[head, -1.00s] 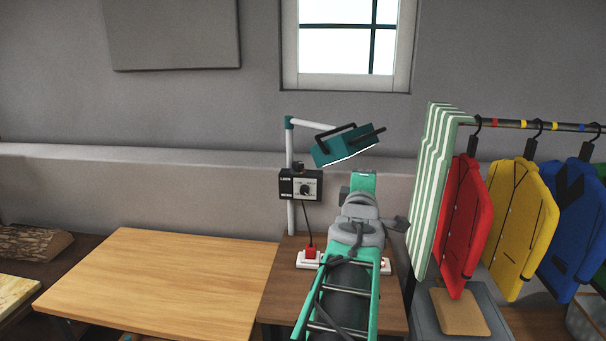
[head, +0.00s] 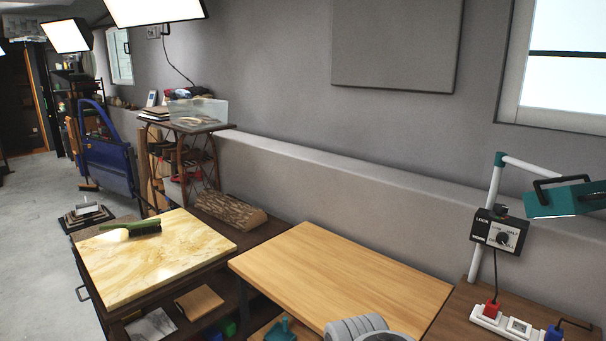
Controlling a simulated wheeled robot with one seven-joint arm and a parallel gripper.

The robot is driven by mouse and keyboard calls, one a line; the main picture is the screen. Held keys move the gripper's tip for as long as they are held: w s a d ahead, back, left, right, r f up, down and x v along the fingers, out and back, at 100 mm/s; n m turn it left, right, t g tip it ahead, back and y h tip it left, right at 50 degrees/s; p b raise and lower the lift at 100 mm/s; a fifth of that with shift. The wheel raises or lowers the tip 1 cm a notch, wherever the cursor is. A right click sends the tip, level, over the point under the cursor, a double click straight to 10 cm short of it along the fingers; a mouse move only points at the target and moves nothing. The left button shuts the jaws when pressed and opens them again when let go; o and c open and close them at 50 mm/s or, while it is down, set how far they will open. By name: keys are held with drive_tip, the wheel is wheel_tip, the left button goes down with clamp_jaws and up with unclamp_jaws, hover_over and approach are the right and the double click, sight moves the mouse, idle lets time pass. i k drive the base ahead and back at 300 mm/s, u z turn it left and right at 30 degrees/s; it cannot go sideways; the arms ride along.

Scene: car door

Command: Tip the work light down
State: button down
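The work light (head: 565,199) is at the right edge in the head view, its teal head partly cut off by the frame. It hangs on a white arm from a white post (head: 495,185) with a teal joint, and a black handle bar shows on top of the head. The head looks slightly tilted, with a pale lit strip along its lower edge. My gripper is out of view. A grey rounded part at the bottom edge appears to be my arm.
A light wooden tabletop (head: 340,285) lies left of the lamp's brown bench. A white power strip (head: 505,326) with a red plug (head: 491,309) sits at the post's foot.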

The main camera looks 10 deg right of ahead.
sight(588, 196)
drive_tip(key=u, duration=0.15)
drive_tip(key=k, duration=0.8)
drive_tip(key=z, duration=0.95)
drive_tip(key=i, duration=0.15)
drive_tip(key=u, duration=0.05)
